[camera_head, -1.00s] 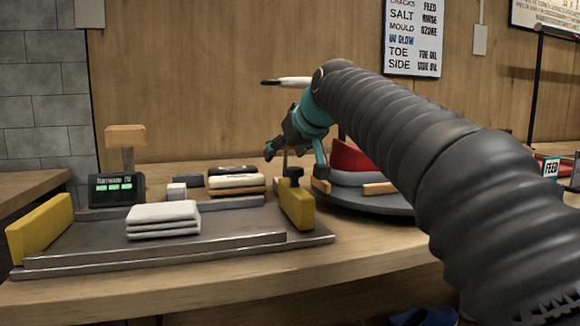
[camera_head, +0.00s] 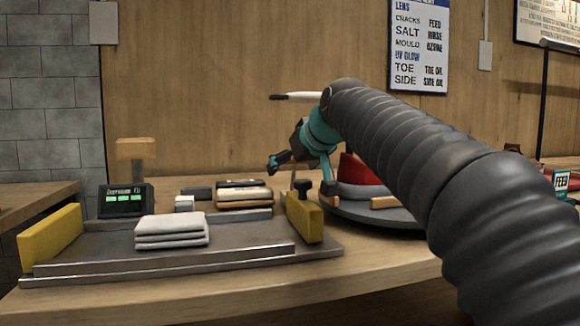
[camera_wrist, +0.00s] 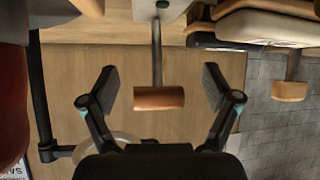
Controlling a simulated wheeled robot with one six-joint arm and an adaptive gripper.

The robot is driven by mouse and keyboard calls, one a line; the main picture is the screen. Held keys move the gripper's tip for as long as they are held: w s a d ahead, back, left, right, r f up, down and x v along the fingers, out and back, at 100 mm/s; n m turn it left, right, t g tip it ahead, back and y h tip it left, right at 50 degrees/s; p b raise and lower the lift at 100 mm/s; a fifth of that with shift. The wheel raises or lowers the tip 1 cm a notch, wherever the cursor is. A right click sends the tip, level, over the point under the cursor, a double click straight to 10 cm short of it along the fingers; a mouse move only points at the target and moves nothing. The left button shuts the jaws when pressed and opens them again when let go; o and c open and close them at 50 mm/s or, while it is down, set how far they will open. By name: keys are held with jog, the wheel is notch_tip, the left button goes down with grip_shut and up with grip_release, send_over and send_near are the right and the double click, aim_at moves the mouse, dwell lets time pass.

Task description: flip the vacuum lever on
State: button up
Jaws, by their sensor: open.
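A lever with a thin metal rod and an orange-brown cylindrical handle (camera_wrist: 158,98) shows in the wrist view, joined to a pale box at the top edge. I take it to be the vacuum lever. My gripper (camera_wrist: 158,76) is open, with one finger on each side of the rod and visible gaps on both sides. No contact shows. In the head view my gripper (camera_head: 300,174) is above the counter, between the yellow end block and the red item. A thin post (camera_head: 293,179) shows below it, but the lever's handle is hard to make out there.
A metal tray (camera_head: 110,262) carries folded white cloths (camera_head: 172,230) at the left. A yellow block (camera_head: 305,217) with a black knob stands at its right end. A red item (camera_head: 352,168) sits on a grey round stand (camera_head: 375,215). A small display (camera_head: 125,200) stands behind the tray.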

jog(key=v, duration=1.2)
